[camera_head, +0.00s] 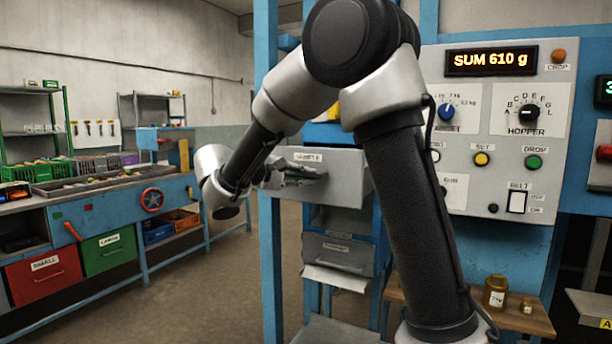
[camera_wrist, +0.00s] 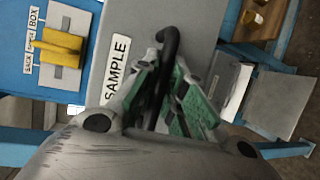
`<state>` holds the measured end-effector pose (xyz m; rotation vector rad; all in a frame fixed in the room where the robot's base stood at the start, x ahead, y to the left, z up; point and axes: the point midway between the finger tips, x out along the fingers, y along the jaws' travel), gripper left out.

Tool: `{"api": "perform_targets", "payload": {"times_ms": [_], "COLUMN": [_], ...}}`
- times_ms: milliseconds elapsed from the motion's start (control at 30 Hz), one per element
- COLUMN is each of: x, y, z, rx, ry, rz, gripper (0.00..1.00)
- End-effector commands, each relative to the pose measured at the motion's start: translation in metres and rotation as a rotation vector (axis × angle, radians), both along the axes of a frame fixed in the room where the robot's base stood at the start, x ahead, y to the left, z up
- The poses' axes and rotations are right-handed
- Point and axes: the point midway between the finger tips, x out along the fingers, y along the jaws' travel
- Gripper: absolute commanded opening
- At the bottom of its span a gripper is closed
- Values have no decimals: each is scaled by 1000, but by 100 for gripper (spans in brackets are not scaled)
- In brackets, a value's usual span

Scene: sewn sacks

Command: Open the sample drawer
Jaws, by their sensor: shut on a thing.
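The sample drawer (camera_head: 346,188) has a grey front with a white SAMPLE label and sits in the blue frame in the middle of the head view. In the wrist view its grey front (camera_wrist: 128,22) fills the upper middle. Its dark bent bar handle (camera_wrist: 168,42) runs between my fingers. My gripper (camera_wrist: 166,80), with green finger pads, is shut on this handle. In the head view my gripper (camera_head: 298,173) lies against the drawer front and covers part of it. How far the drawer stands out is hard to tell.
A second grey drawer (camera_head: 338,252) is below. A yellow switch (camera_wrist: 60,46) is beside the drawer front. A control panel (camera_head: 470,108) reads SUM 610 g. Jars (camera_head: 495,291) stand on a wooden shelf at lower right. A bench with red and green bins (camera_head: 107,252) is left; floor between is clear.

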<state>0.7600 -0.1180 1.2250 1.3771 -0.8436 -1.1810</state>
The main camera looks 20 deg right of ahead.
Motion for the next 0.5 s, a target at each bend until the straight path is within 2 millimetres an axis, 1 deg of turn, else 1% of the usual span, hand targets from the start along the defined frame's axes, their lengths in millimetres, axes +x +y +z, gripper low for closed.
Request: {"api": "perform_targets", "payload": {"times_ms": [333, 367, 400, 467, 500], "x": [-1, -1, -1, -1, -1], "y": [1, 1, 1, 1, 1], "z": [-1, -1, -1, 0, 0], "rx": [1, 1, 1, 1, 1], "ry": [1, 1, 1, 1, 1], "rz": [0, 0, 0, 0, 0], "gripper": [0, 13, 20, 31, 34]}}
